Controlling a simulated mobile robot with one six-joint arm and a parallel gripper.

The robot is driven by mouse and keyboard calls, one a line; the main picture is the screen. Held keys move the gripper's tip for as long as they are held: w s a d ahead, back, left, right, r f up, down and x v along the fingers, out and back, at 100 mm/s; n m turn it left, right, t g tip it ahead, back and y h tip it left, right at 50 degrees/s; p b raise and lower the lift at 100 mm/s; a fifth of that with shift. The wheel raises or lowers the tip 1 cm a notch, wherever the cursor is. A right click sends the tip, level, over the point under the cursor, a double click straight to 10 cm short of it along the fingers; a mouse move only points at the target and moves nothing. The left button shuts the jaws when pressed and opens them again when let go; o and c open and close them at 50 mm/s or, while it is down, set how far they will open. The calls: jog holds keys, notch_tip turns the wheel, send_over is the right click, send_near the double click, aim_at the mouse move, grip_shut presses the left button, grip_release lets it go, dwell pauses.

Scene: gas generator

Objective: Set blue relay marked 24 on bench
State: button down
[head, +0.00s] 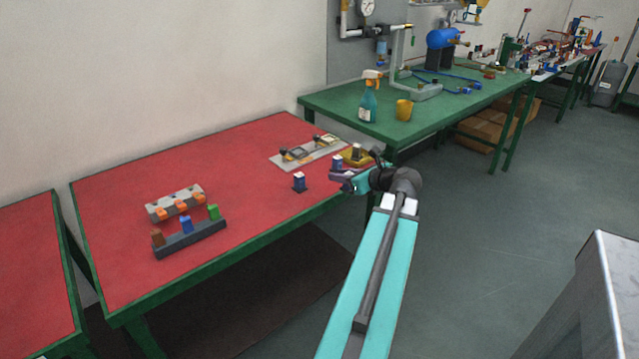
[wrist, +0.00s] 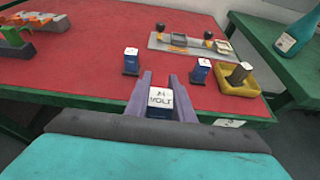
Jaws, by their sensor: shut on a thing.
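My gripper (wrist: 160,80) is shut on a blue relay (wrist: 159,98), seen between the purple-grey fingers in the wrist view. Its white top label reads VOLT, with a line above that looks like 24. In the head view my gripper (head: 345,179) is at the front right edge of the red bench (head: 240,165); the held relay is hard to make out there. I cannot tell whether it touches the bench. Another blue relay (head: 299,182) stands on the bench to the left (wrist: 131,62). A further blue one (head: 337,163) stands just beyond my gripper (wrist: 199,71).
A yellow tray (wrist: 238,88) holding a dark block is right of the relays. A grey plate with fittings (head: 306,153) lies behind. A dark rack with coloured blocks (head: 190,240) and a grey block with orange parts (head: 176,203) are left. Bare red surface lies between.

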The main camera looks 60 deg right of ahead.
jog(key=shift+d, duration=0.1)
dwell(0.3)
send_over(313, 176)
jog(key=shift+s+a+f+p, duration=0.2)
jog(key=shift+s+f+p, duration=0.2)
jog(key=shift+f, duration=0.3)
jog(key=shift+w+d, duration=0.2)
jog(key=shift+w, duration=0.15)
jog(key=shift+w+d+f, duration=0.1)
jog(key=shift+w+f, duration=0.1)
jog(key=shift+w, duration=0.1)
jog(key=shift+s+f, duration=0.1)
jog(key=shift+f, duration=1.5)
jog(key=shift+f, duration=0.1)
jog(key=c, duration=1.5)
grip_release()
jog(key=shift+c, duration=0.2)
